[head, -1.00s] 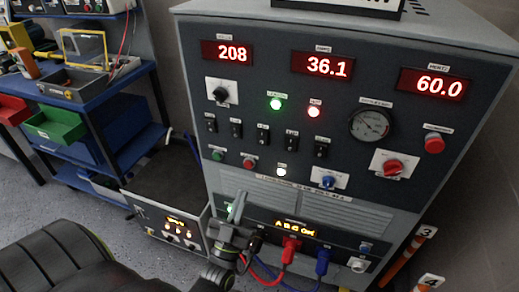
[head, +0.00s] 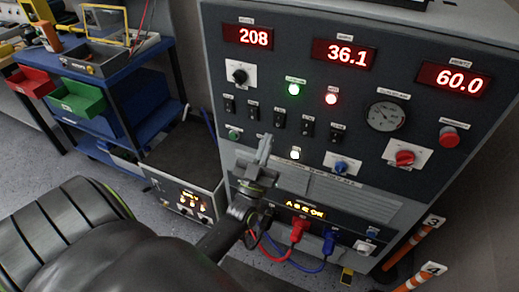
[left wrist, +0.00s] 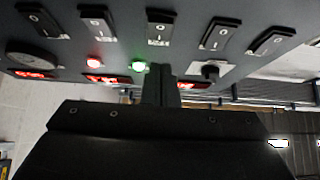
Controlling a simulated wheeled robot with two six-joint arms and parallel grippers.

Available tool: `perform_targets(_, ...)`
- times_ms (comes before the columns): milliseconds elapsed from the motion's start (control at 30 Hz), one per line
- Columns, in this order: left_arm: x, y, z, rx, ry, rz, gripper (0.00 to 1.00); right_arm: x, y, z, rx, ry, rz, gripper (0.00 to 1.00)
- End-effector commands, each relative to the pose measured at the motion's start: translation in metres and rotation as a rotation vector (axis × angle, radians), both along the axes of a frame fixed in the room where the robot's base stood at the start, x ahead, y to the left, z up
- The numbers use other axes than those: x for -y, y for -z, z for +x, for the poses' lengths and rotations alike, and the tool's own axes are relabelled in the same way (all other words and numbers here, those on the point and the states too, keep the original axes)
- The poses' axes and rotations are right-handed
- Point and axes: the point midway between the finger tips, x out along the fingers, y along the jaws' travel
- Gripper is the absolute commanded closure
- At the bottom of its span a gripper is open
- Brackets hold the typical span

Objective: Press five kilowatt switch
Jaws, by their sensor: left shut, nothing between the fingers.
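A row of several black rocker switches sits across the dark front panel. In the head view they run from the left switch (head: 229,103) past the middle switch (head: 279,117) to the right switch (head: 337,133). Their labels are too small to read. My left gripper (head: 265,147) is shut and empty, pointing up in front of the panel just below the switches. It covers the red button spot. In the left wrist view the panel appears upside down, with the shut fingers (left wrist: 160,85) below the middle switch (left wrist: 160,27). I cannot tell contact. My right gripper is out of view.
A green lamp (head: 294,89) and red lamp (head: 331,98) are lit above the switches. Red (head: 300,228) and blue (head: 329,240) cable plugs sit below the gripper. A small lit box (head: 185,200) stands left of the cabinet; a blue cart (head: 150,60) is behind.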

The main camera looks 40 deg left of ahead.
Motion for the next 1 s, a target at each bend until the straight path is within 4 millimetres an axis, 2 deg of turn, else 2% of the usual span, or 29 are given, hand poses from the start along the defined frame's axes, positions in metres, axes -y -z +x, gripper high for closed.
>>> perform_targets(100,-0.004,0.001,0.018,0.0,0.001,0.001,1.0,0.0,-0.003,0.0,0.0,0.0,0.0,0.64)
perform_targets(300,-0.008,0.004,0.035,-0.001,0.0,0.001,1.0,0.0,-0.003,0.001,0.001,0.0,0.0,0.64)
perform_targets(767,-0.01,0.005,0.04,0.0,0.0,0.0,1.0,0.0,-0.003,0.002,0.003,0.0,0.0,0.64)
perform_targets(867,-0.01,0.008,0.041,0.012,0.0,0.003,1.0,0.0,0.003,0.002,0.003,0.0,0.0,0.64)
perform_targets(1000,-0.011,0.013,0.046,0.052,0.0,0.014,1.0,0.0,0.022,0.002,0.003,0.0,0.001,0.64)
